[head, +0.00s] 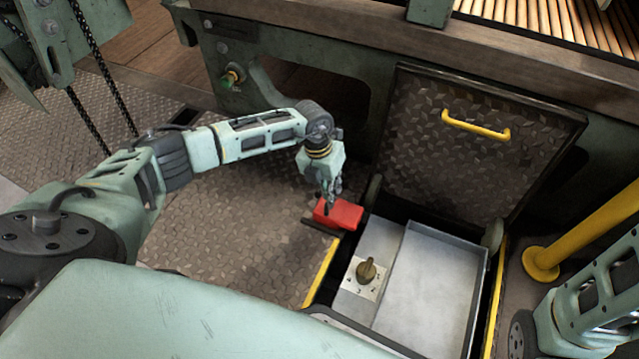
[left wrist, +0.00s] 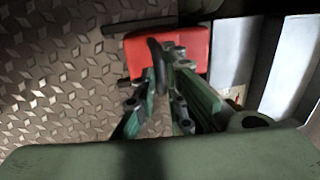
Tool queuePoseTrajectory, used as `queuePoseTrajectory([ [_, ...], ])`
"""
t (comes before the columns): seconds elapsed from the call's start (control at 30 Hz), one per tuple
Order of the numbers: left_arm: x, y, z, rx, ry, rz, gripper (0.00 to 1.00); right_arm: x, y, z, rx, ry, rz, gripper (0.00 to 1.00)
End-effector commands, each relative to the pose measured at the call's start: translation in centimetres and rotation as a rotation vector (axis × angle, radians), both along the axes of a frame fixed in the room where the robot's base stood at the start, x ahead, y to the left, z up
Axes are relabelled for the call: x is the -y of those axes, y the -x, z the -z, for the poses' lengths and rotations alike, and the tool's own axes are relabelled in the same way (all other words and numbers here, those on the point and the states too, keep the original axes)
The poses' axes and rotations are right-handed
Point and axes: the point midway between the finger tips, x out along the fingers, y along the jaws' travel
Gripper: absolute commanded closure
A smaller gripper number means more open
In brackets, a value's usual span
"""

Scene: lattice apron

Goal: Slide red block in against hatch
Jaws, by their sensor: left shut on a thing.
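The red block (head: 343,213) is on the patterned metal floor, at the left edge of the hatch opening. The hatch lid (head: 465,165) stands open behind the opening, with a yellow handle on it. The fingers hide part of the block. I cannot tell whether the block touches the hatch. My right gripper is out of view.
The opening holds a grey metal tray (head: 436,285) and a brass knob (head: 367,271) on a pale plate. A dark strip (head: 322,226) lies beside the block. A yellow post (head: 590,232) stands at the right. The floor left of the block is clear.

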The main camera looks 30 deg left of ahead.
Motion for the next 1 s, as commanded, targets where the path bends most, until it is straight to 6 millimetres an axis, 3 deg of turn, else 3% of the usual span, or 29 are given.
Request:
queuePoseTrajectory([
  [0.27, 0.9, -0.1, 0.0, 0.002, 0.006, -0.001, 1.0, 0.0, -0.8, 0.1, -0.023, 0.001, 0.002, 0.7],
  [0.3, 0.9, -0.1, 0.0, 0.002, 0.006, -0.001, 0.89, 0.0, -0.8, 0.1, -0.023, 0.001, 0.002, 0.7],
  [0.5, 0.9, 0.0, 0.0, 0.001, 0.005, 0.0, 0.72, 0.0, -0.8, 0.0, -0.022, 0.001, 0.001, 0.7],
  [0.83, 0.7, -0.1, -0.3, 0.002, 0.003, 0.0, 0.72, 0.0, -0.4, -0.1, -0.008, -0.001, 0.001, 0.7],
  [1.0, 0.2, -0.2, -2.4, 0.005, 0.003, 0.0, 0.72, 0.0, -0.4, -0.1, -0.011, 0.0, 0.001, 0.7],
])
